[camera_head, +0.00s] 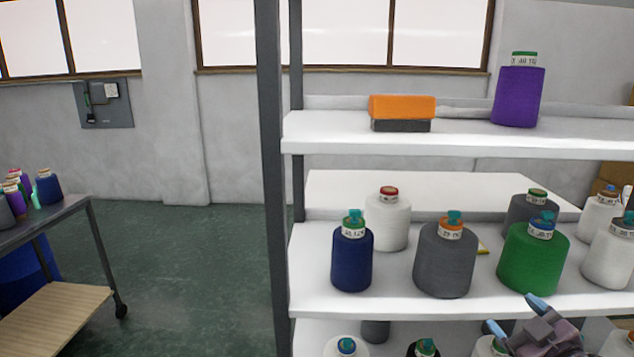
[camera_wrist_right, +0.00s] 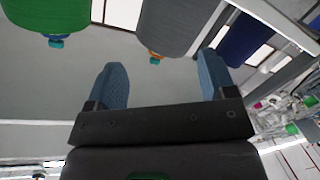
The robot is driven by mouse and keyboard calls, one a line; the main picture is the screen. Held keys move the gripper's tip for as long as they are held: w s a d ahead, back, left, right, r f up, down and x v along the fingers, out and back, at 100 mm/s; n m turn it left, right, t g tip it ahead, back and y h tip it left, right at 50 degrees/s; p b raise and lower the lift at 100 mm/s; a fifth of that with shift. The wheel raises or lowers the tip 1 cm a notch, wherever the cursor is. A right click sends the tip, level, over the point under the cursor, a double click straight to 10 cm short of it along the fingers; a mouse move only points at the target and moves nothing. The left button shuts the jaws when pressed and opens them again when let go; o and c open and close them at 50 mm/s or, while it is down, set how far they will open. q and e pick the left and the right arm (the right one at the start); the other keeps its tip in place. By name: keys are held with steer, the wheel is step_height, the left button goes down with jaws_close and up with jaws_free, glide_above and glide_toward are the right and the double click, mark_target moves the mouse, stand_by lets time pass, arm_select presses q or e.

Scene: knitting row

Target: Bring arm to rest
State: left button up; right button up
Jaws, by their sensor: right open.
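My right gripper (camera_head: 514,314) is at the lower right of the head view, in front of the rack's middle shelf edge and below the green cone (camera_head: 533,260). In the right wrist view the gripper (camera_wrist_right: 163,85) has its two blue fingers wide apart with nothing between them. The wrist view is tilted, so the green cone (camera_wrist_right: 58,18), the grey cone (camera_wrist_right: 175,25) and the dark blue cone (camera_wrist_right: 252,35) hang from the top of the picture, apart from the fingers. My left gripper is not in view.
The white rack shelf (camera_head: 400,298) holds several yarn cones. The upper shelf (camera_head: 460,133) carries an orange and grey block (camera_head: 402,112) and a purple cone (camera_head: 518,97). A cart (camera_head: 60,215) with cones stands at left. The floor (camera_head: 200,270) between is clear.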

steer(key=s+a+f+m+g+p, duration=0.1)
steer(key=s+a+f+m+g, duration=0.2)
steer(key=s+f, duration=0.9)
steer(key=s+a+f+m+g+p, duration=0.1)
steer(key=s+a+f+m+g, duration=0.1)
steer(key=s+a+f, duration=0.6)
steer(key=s+f+g, duration=0.1)
steer(key=s+f, duration=0.3)
steer(key=shift+s+m+h, duration=0.25)
steer(key=shift+m+h, duration=0.15)
